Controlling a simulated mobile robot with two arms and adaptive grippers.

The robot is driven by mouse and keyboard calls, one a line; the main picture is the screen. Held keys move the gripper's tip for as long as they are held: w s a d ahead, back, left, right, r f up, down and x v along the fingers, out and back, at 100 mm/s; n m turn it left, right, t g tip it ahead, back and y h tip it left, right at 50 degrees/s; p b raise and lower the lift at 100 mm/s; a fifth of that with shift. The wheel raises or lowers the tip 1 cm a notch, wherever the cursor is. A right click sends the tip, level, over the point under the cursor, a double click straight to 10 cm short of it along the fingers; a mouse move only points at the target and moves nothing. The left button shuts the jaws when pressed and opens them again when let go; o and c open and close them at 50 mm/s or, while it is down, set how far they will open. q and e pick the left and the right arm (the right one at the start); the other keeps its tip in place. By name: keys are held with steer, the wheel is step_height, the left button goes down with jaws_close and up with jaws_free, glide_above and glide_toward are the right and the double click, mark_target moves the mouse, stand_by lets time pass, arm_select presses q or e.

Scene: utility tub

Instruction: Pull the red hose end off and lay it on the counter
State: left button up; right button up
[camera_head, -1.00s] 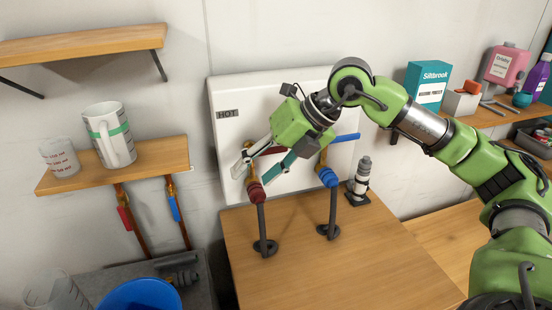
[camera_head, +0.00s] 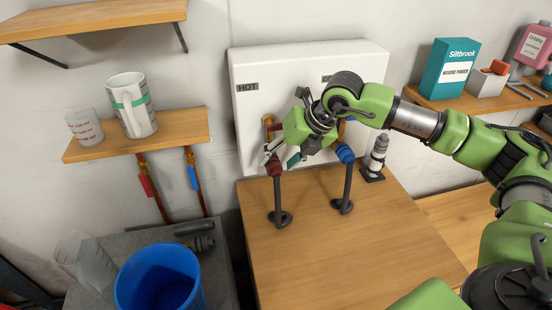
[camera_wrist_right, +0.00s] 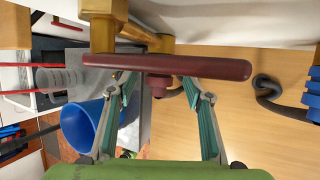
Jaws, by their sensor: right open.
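The red hose end (camera_head: 275,168) is on the brass tap (camera_head: 268,122) under the HOT label, with a grey hose (camera_head: 278,195) hanging from it. In the right wrist view, the red hose end (camera_wrist_right: 158,86) sits behind the long dark red lever (camera_wrist_right: 165,66), partly hidden by it. My right gripper (camera_head: 283,157) is open at the tap. In the wrist view its open fingers (camera_wrist_right: 158,88) stand on either side of the hose end, with gaps on both sides. The wooden counter (camera_head: 320,250) lies below. My left gripper is not in view.
A blue hose end (camera_head: 345,153) with its own grey hose stands just right. A black and white fitting (camera_head: 378,155) stands at the counter's back. A blue bucket (camera_head: 135,285) is at lower left. The counter's front and middle are clear.

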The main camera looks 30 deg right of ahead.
steer(key=shift+x, duration=1.2)
steer(key=c, duration=1.2)
steer(key=shift+s, duration=0.2)
steer(key=shift+s+a, duration=0.2)
steer(key=shift+s, duration=0.45)
steer(key=shift+s+b, duration=0.25)
steer(key=shift+b, duration=0.05)
steer(key=shift+s+a, duration=0.15)
steer(key=shift+s, duration=0.35)
steer(key=shift+s+a+b, duration=0.1)
steer(key=shift+s+b, duration=0.1)
steer(key=shift+b, duration=0.15)
